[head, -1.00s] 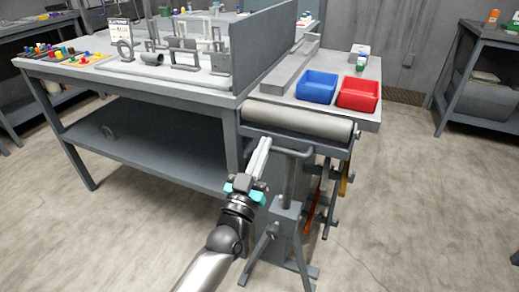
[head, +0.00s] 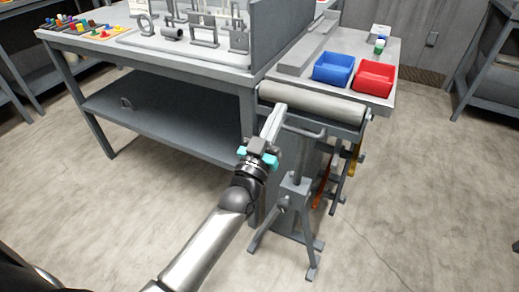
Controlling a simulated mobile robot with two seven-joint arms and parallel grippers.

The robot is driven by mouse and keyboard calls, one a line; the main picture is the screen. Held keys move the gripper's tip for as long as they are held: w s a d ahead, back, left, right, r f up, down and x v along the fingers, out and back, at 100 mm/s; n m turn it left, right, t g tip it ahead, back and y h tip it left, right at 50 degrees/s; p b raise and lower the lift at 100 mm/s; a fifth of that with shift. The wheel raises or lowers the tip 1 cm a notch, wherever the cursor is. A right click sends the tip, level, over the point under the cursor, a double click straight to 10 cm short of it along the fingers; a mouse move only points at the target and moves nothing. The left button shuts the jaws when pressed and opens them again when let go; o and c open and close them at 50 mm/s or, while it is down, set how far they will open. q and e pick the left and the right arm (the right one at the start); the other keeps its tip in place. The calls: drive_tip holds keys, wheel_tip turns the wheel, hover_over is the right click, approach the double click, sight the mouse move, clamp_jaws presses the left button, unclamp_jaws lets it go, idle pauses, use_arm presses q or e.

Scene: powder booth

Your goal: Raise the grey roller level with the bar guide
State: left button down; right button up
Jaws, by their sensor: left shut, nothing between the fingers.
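A long grey bar (head: 304,48), which looks like the bar guide, lies on the bench top behind the roller. My left gripper (head: 277,113) is shut and empty. Its tips overlap the roller's lower left edge in the picture, beside the handle bar; I cannot tell whether they touch. My right gripper is not in view.
A blue bin (head: 333,69) and a red bin (head: 374,77) sit on the bench behind the roller. A larger bench (head: 180,60) with metal fixtures stands to the left. Orange and yellow tools hang right of the stand. The floor in front is clear.

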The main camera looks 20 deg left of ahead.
use_arm(q)
drive_tip(key=p+v, duration=0.1)
drive_tip(key=v, duration=0.9)
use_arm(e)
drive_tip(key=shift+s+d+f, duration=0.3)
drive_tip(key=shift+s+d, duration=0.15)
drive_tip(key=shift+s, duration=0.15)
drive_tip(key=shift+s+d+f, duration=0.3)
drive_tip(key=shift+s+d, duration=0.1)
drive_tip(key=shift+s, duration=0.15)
use_arm(q)
drive_tip(key=c, duration=1.6)
unclamp_jaws()
